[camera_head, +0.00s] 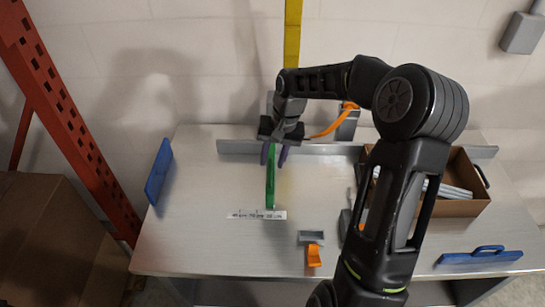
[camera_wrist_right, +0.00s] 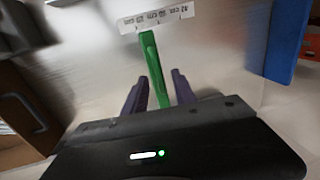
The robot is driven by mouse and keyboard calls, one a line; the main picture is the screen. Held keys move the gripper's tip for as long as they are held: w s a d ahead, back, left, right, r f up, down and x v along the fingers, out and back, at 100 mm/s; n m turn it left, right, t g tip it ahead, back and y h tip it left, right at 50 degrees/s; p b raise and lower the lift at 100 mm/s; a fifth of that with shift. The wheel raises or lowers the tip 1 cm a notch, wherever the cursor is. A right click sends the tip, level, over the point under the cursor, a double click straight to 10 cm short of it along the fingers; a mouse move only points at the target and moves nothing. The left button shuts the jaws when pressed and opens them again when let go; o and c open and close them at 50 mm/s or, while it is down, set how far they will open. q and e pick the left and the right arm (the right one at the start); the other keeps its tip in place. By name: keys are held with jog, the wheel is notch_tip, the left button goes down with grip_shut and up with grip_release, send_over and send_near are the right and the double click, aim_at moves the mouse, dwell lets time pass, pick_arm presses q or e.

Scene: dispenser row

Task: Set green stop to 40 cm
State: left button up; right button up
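The green stop (camera_head: 270,185) is a long thin bar on the light table, lying from the grey rail (camera_head: 320,148) toward a white scale label (camera_head: 257,214). Its near end is at the label's edge, right of the label's middle in the head view; the marks are too small to read surely. My right gripper (camera_head: 274,157) is over the bar's rail end. In the wrist view its purple fingers (camera_wrist_right: 157,95) are open, one on each side of the green stop (camera_wrist_right: 152,62), with gaps visible. Whether they touch it lower down is hidden. My left gripper is not in view.
A brown box (camera_head: 455,206) with grey pieces is at the right. An orange piece (camera_head: 314,256) and grey block (camera_head: 311,238) lie in front. The table left of the label is clear.

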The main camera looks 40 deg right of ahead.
jog(key=shift+f, duration=0.15)
jog(key=shift+c, duration=0.3)
grip_shut()
dwell(1.1)
